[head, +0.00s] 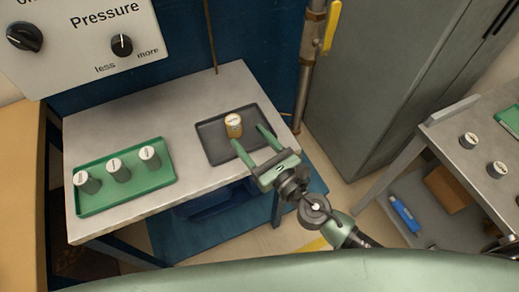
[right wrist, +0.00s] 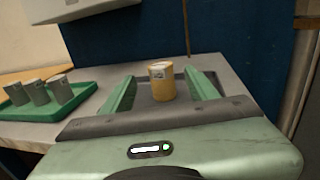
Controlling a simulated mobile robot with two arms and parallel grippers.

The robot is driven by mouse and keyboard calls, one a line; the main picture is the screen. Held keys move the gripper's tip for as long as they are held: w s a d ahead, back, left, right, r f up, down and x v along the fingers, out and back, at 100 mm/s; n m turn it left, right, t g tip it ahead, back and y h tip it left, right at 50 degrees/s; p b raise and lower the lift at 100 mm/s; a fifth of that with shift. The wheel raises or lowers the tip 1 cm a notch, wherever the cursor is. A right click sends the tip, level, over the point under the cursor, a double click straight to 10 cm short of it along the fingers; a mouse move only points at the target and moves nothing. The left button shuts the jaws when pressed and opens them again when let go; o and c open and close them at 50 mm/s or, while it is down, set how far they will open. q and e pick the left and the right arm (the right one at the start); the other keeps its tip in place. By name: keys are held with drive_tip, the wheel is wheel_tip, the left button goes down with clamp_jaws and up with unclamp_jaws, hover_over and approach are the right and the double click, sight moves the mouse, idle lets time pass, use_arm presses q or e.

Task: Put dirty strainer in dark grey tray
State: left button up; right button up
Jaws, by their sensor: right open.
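The dirty strainer (head: 233,125), a yellow-brown cylinder with a pale top, stands upright in the dark grey tray (head: 213,144) on the table. It also shows in the right wrist view (right wrist: 162,82), between and beyond the fingers. My right gripper (head: 255,141) is open, with its two green fingers over the front right part of the tray. The strainer is just past the fingertips, and nothing is held. The tray (right wrist: 143,90) is partly hidden by the fingers in the right wrist view. My left gripper is not in view.
A green tray (head: 128,201) with several grey strainers (head: 118,170) stands at the left of the metal table (head: 180,110). A panel with knobs (head: 75,40) hangs behind. A pipe with a yellow lever (head: 332,27) and a grey cabinet (head: 385,75) stand at the right.

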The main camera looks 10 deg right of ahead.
drive_tip(key=v, duration=0.2)
drive_tip(key=shift+s+d+f+b, duration=0.15)
drive_tip(key=shift+s+b, duration=0.2)
drive_tip(key=shift+s, duration=0.05)
drive_tip(key=shift+s+d+r, duration=0.2)
drive_tip(key=shift+s+d, duration=0.1)
drive_tip(key=shift+s, duration=0.2)
